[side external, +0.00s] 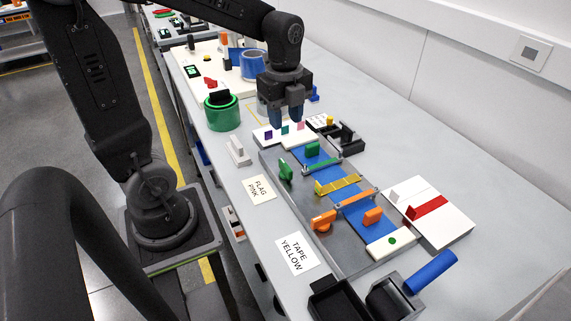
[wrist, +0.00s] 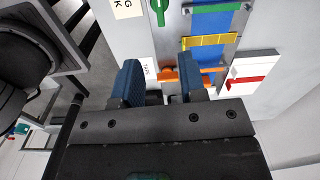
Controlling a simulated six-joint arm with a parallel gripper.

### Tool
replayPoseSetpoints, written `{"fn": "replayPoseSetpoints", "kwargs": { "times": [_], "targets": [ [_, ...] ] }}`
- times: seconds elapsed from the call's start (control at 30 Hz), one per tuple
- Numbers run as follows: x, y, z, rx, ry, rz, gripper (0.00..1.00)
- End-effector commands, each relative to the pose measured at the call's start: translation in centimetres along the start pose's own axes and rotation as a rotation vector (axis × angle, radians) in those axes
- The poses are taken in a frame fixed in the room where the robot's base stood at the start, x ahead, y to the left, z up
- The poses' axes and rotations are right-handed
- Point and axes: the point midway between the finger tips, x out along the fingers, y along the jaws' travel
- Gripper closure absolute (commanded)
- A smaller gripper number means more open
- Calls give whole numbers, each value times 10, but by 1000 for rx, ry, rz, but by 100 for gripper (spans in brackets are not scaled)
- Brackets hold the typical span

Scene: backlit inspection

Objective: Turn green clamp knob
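The green clamp knob (side external: 286,168) stands on the left edge of a grey fixture plate (side external: 293,200). It also shows at the top of the wrist view (wrist: 158,10). A green clamp bar (side external: 322,165) crosses the blue strip (side external: 352,204) near it. My gripper (side external: 286,120) hangs beyond the knob in the side view, fingers pointing down, near a small white block with coloured tabs. In the wrist view its two blue fingers (wrist: 160,68) are spread apart with nothing held. The green knob is apart from the fingers.
An orange knob (side external: 323,221), an orange bar (side external: 356,198) and a yellow bar (side external: 338,186) share the fixture. A white board with a red strip (side external: 432,207) lies at right. A green tape roll (side external: 222,112) and a white stand (side external: 237,151) are left. Labels lie along the front.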

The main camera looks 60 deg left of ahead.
Motion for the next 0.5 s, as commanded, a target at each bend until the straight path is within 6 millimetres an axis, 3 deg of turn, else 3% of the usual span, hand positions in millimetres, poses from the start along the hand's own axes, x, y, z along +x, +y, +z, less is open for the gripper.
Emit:
{"fn": "replayPoseSetpoints", "kwargs": {
  "times": [0.27,0.5],
  "targets": [
    [18,-2,4,68,5,21,62],
    [64,0,3,66,6,25,62]
  ]
}}
